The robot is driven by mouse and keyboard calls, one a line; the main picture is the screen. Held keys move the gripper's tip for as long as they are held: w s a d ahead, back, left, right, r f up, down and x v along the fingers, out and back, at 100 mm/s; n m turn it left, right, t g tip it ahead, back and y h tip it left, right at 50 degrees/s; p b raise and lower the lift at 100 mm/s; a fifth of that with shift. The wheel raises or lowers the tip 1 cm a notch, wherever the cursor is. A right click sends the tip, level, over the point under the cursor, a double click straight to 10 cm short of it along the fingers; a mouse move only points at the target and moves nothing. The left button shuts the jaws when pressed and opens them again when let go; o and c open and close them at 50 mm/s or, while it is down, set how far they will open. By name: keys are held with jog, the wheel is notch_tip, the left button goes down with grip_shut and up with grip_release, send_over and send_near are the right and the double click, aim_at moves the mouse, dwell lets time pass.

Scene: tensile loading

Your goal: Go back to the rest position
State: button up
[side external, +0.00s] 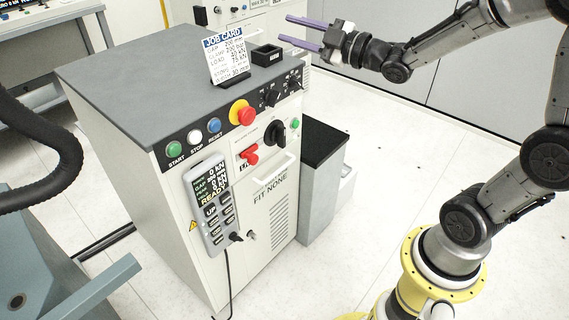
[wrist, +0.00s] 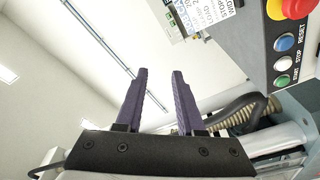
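My gripper (side external: 306,34) has two long purple fingers. In the side external view it is raised at the upper middle, above and to the right of the grey-topped control cabinet (side external: 140,62), and touches nothing there. In the wrist view the two fingers of my gripper (wrist: 160,72) stand apart with a clear gap and nothing between them, so it is open and empty. No rest position is marked in either view.
A job card (side external: 226,60) and a small black tray (side external: 266,55) stand on the cabinet top. A red emergency button (side external: 243,114), several knobs and a hanging pendant (side external: 212,203) are on its front. A grey box (side external: 322,185) stands beside it.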

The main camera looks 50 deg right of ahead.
jog(key=s+a+r+m+g+h, duration=0.1)
jog(key=s+a+m+g+h, duration=0.15)
jog(key=s, duration=0.35)
jog(key=s+a+r+m+g+h, duration=0.1)
jog(key=s+m, duration=0.3)
jog(key=s, duration=0.1)
jog(key=s+a+f+m+g, duration=0.1)
jog(key=s+f+m+g, duration=0.4)
jog(key=s+f+g, duration=0.4)
jog(key=s+f+y, duration=0.1)
jog(key=s+f, duration=0.3)
jog(key=s, duration=0.3)
jog(key=shift+s+a+f+m, duration=0.25)
jog(key=shift+s+a+m, duration=0.1)
jog(key=shift+s+a, duration=0.05)
